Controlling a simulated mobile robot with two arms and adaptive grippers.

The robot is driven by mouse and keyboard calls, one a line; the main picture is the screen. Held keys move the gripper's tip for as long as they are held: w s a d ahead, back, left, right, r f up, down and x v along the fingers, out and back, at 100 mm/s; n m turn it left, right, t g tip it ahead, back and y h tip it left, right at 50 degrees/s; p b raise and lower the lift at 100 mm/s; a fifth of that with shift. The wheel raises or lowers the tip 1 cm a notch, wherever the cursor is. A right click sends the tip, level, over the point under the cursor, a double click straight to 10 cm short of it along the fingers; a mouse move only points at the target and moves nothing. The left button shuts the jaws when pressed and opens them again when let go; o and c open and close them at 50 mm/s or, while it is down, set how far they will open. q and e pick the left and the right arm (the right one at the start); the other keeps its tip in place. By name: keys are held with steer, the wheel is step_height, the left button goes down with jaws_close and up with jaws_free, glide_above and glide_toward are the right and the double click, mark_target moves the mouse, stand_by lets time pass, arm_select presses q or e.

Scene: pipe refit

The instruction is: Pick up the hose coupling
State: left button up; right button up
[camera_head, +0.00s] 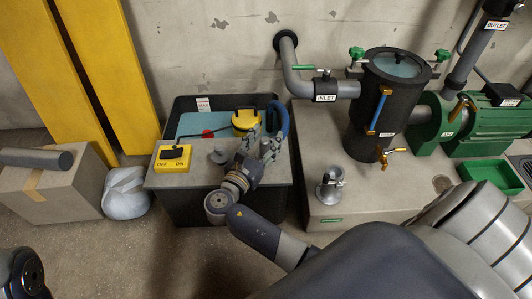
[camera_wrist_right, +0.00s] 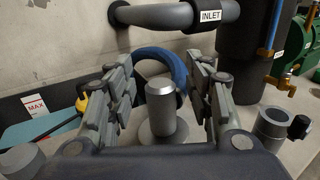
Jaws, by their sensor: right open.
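A grey upright cylinder on a round flange, which looks like the hose coupling (camera_wrist_right: 160,112), stands between the fingers of my right gripper in the right wrist view. A blue hose (camera_wrist_right: 158,58) curves behind it. In the head view my right gripper (camera_head: 259,143) is over the right part of the dark tank's top and hides the coupling; the blue hose (camera_head: 279,119) shows just beyond. My right gripper is open, with a finger on each side of the cylinder and visible gaps between. My left gripper is not in view.
The dark tank (camera_head: 178,207) carries a yellow switch box (camera_head: 172,158) and a yellow pump (camera_head: 245,121). To the right, a plinth (camera_head: 365,200) bears a small valve fitting (camera_head: 329,188), a black filter vessel (camera_head: 372,115) and a green pump (camera_head: 480,130). A cardboard box (camera_head: 55,190) is left.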

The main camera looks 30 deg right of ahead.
steer(key=shift+c, duration=0.6)
jaws_close()
steer(key=shift+r, duration=0.1)
